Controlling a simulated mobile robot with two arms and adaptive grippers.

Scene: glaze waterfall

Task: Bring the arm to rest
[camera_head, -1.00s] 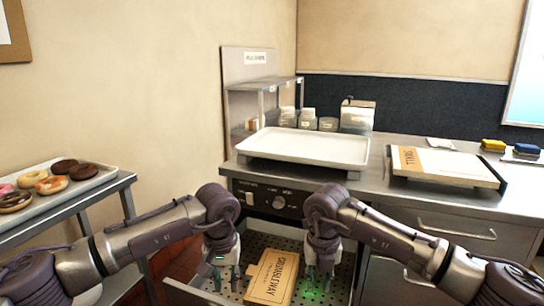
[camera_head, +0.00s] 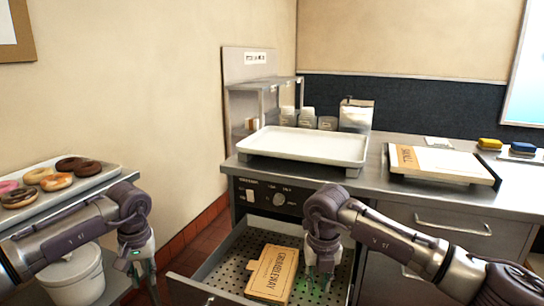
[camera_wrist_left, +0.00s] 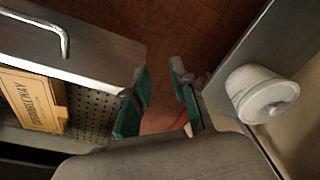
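My left gripper (camera_head: 143,272) hangs over the floor between the donut stand and the open drawer, left of the drawer. In the left wrist view its two green-padded fingers (camera_wrist_left: 160,98) stand apart with only floor between them, so it is open and empty. My right gripper (camera_head: 320,275) points down into the open drawer (camera_head: 214,270), just right of a tan cardboard box (camera_head: 275,274) with printed lettering. Its fingers are dark and small there, and I cannot tell how far apart they are or whether they touch the box.
A donut tray (camera_head: 98,178) is on the left stand, with a white lidded bucket (camera_head: 72,272) below. A white tray (camera_head: 305,146) sits on the counter. Right of it lie a board with a paper packet (camera_head: 436,161), and yellow (camera_head: 489,143) and blue (camera_head: 523,147) blocks.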

